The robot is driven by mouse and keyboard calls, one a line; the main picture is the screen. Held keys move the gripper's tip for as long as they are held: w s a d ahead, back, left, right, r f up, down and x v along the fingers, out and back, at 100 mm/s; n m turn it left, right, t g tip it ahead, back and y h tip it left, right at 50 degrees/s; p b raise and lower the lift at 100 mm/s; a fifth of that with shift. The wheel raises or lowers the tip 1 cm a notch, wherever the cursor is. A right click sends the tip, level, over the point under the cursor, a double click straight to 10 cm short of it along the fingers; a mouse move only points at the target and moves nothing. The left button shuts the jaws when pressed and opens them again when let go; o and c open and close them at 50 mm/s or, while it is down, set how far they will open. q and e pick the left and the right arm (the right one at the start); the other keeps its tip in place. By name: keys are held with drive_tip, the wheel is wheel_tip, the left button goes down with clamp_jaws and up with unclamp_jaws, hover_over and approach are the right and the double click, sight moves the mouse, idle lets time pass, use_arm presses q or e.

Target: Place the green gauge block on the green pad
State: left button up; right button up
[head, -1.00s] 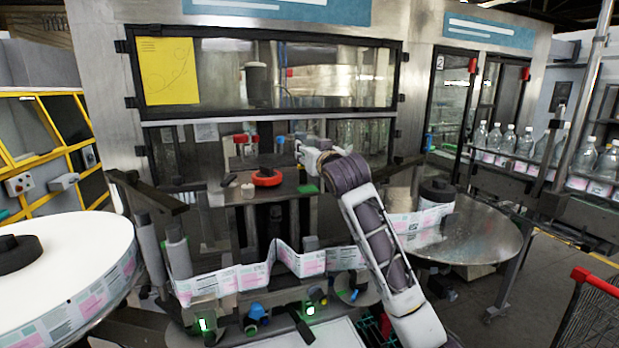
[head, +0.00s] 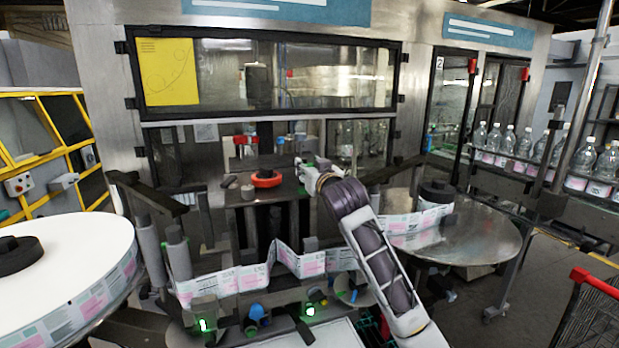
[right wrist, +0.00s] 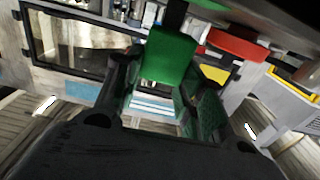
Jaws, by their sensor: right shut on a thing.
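The green gauge block (right wrist: 170,55) shows in the right wrist view between the fingers of my right gripper (right wrist: 168,85). The gripper is shut on it. In the head view my right gripper (head: 306,168) is small, over the right part of the machine's work shelf, and the block in it is hard to make out. The green pad (head: 303,190) lies on the shelf just below the gripper, mostly hidden or too small to see clearly. I cannot tell the gap between block and pad. My left gripper is not in view.
A red ring (head: 267,179) and small grey pieces (head: 248,191) stand on the shelf left of the gripper. A printed label web (head: 285,258) runs below the shelf. A round metal table (head: 470,235) is at right, a white reel (head: 75,250) at left.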

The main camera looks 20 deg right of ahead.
drive_tip(key=shift+f, duration=1.3)
drive_tip(key=shift+f, duration=0.1)
drive_tip(key=o, duration=1)
drive_tip(key=shift+s, duration=0.1)
drive_tip(key=shift+s+d+b, duration=0.2)
drive_tip(key=shift+s+b, duration=0.9)
drive_tip(key=shift+s, duration=4.8)
